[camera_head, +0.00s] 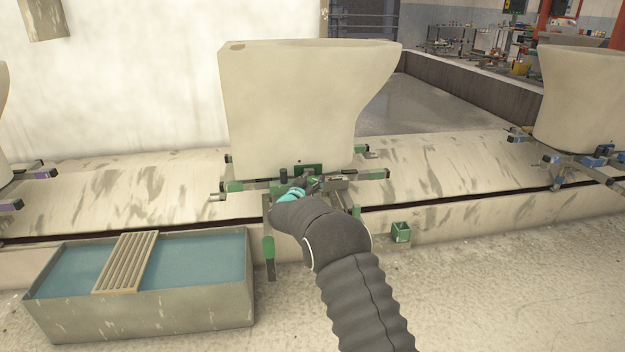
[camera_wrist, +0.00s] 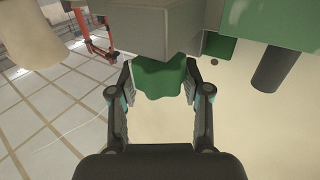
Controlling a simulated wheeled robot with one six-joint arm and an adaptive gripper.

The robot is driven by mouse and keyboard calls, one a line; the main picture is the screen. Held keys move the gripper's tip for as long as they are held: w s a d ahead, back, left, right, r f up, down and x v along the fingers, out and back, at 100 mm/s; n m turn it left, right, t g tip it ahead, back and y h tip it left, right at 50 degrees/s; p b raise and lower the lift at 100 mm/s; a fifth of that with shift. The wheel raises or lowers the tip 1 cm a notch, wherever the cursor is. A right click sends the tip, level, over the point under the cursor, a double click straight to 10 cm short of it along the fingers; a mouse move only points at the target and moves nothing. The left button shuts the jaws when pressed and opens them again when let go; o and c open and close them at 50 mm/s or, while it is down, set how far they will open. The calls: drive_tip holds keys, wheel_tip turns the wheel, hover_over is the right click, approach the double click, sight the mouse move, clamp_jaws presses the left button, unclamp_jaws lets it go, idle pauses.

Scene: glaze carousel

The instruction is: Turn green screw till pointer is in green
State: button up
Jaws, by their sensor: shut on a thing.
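In the wrist view a green piece, which looks like the green screw's knob (camera_wrist: 158,80), sits between the fingers of my gripper (camera_wrist: 158,95). The fingers are shut on its two sides, just below a grey block. In the head view my gripper (camera_head: 300,187) reaches the green-marked carriage (camera_head: 236,186) under the large pale ceramic piece (camera_head: 300,105). My arm hides most of the screw there. I cannot make out a pointer or a green zone in either view.
A trough of blue liquid (camera_head: 200,318) with a slatted board (camera_head: 125,262) stands at the lower left. A small green box (camera_head: 401,232) is on the ledge at right. Other ceramic pieces stand at both sides.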

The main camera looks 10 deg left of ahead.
drive_tip(key=o, duration=1.2)
drive_tip(key=v, duration=1.2)
drive_tip(key=shift+r, duration=0.15)
